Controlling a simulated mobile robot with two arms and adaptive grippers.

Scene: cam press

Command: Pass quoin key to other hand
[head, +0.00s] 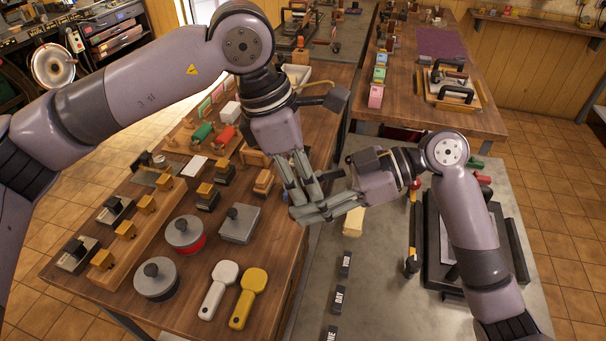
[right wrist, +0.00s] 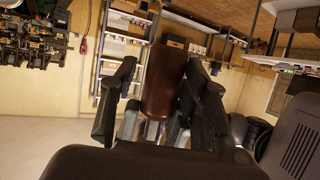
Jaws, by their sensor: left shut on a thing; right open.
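My left gripper (head: 303,190) reaches down from the upper left and is shut on the quoin key. My right gripper (head: 318,211) comes in from the right, and the two sets of fingers meet and overlap in the head view. In the right wrist view, the key's dark reddish-brown handle (right wrist: 165,82) stands between the spread fingers of my right gripper (right wrist: 160,112). Grey fingertips show below the handle there. The right gripper is open around it; I cannot tell whether they touch. In the head view the key is hidden by the fingers.
Below the hands is a grey worktop (head: 390,310) with small dark labelled blocks (head: 339,300) and a pale block (head: 353,222). The wooden table (head: 110,295) at left is crowded with stamps, tins and a yellow paddle (head: 248,298). A black-framed press (head: 435,245) stands near my right arm.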

